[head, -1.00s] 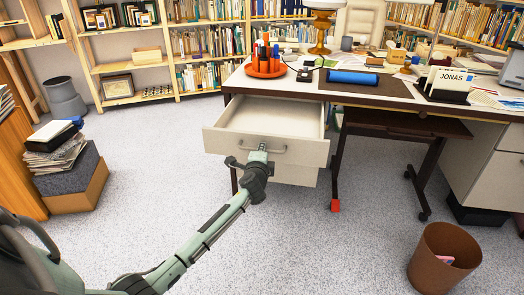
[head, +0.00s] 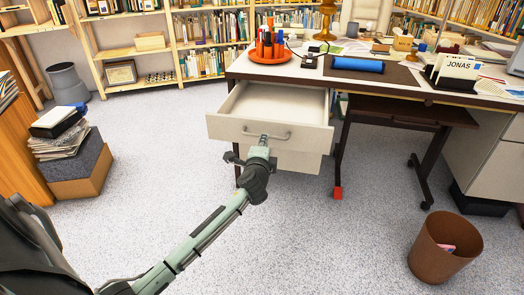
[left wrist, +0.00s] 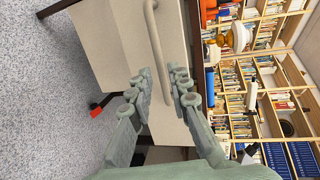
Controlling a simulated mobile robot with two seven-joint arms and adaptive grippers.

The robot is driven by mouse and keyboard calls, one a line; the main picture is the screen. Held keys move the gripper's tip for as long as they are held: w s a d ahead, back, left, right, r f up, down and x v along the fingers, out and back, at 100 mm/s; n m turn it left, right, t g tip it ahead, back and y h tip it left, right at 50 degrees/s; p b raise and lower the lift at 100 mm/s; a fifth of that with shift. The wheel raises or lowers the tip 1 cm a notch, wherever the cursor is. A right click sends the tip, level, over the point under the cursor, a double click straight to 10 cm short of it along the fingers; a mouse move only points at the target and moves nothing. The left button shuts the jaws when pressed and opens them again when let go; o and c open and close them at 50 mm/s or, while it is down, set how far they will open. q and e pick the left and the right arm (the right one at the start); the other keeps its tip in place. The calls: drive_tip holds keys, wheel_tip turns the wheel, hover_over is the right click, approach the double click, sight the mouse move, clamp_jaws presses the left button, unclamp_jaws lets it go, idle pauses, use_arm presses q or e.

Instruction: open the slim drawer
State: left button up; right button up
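The slim drawer (head: 265,128), pale with a grey bar handle (head: 268,134), stands pulled out under the left end of the desk; its inside looks empty. My left gripper (head: 261,150) is just in front of the drawer front, at or slightly below the handle. In the left wrist view, the fingers (left wrist: 161,75) are spread apart, with the handle (left wrist: 156,42) seen between and beyond them; they do not look clamped on it. My right gripper is not in view.
The desk top (head: 395,86) carries an orange pen tray (head: 268,56), a blue roll and papers. A paler drawer front sits below the open drawer. A brown bin (head: 445,250) stands at right, a box with papers (head: 75,170) at left. The carpet between is clear.

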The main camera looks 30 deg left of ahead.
use_arm(q)
drive_tip(key=v, duration=0.6)
drive_tip(key=shift+s, duration=0.15)
drive_tip(key=s+d+f+n+g+h, duration=0.1)
drive_tip(key=s+d+f+n+g, duration=0.15)
drive_tip(key=s+f, duration=0.55)
drive_tip(key=s+d+f+n+g+h, duration=0.15)
drive_tip(key=s+f+n+g, duration=0.35)
drive_tip(key=f, duration=0.6)
drive_tip(key=s+d+f+n+g+h, duration=0.1)
drive_tip(key=s+f, duration=0.3)
drive_tip(key=s, duration=0.4)
drive_tip(key=s+d+f+n+g+h, duration=0.2)
drive_tip(key=s+d+f+n, duration=0.1)
drive_tip(key=s, duration=0.5)
drive_tip(key=shift+d+f, duration=0.65)
drive_tip(key=shift+f, duration=0.25)
